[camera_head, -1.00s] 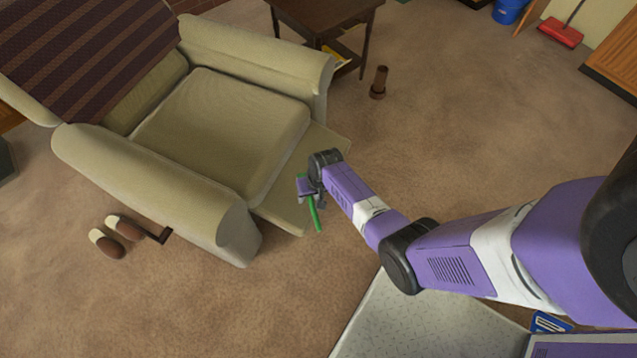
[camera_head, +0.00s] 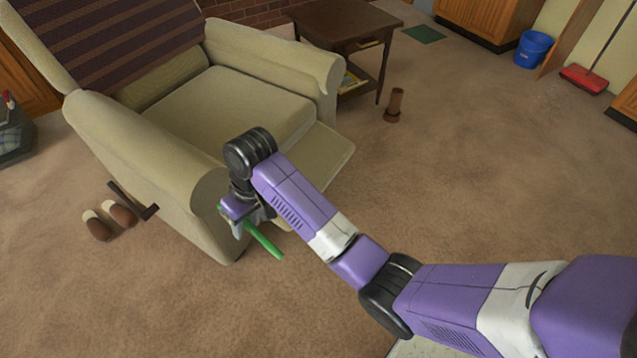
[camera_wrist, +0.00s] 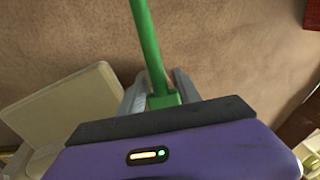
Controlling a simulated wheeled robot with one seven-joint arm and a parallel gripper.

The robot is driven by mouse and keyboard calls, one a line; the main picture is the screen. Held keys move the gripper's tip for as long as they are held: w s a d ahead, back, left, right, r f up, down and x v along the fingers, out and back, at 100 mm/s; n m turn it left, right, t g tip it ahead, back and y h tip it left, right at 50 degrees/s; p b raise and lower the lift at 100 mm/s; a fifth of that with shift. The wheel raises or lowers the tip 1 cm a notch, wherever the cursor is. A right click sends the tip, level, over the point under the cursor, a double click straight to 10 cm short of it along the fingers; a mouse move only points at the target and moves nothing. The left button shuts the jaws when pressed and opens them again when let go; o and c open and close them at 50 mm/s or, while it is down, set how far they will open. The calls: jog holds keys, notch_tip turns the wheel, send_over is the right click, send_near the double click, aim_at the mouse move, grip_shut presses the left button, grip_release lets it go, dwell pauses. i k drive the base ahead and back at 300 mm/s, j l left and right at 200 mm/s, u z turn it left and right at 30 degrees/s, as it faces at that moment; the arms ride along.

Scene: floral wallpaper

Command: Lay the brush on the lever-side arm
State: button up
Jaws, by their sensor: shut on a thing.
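The brush (camera_head: 265,241) shows as a green handle slanting down to the right from my gripper (camera_head: 246,216). My gripper is shut on it. The handle also shows in the wrist view (camera_wrist: 147,42), running up from between the fingers (camera_wrist: 160,92); the brush's head is not clear. The recliner's lever-side arm (camera_head: 140,140) is the padded left armrest, with a dark lever (camera_head: 133,202) low on its outer side. My gripper hangs in front of this arm's front end in the head view, partly hiding it. The armrest's top looks bare.
The recliner's seat (camera_head: 235,105) and raised footrest (camera_head: 318,160) lie behind my arm. Slippers (camera_head: 108,220) lie on the carpet by the lever. A dark side table (camera_head: 345,22) and a brown cylindrical object (camera_head: 394,105) stand beyond. The carpet at right is open.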

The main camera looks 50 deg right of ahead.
aim_at(130, 126)
jog(key=i+j+u, duration=0.15)
jog(key=u, duration=0.25)
jog(key=i+j+u, duration=0.15)
jog(key=u, duration=0.25)
jog(key=i+u, duration=0.2)
jog(key=u, duration=0.2)
jog(key=i+j+z, duration=0.1)
jog(key=i, duration=0.45)
jog(key=j, duration=0.1)
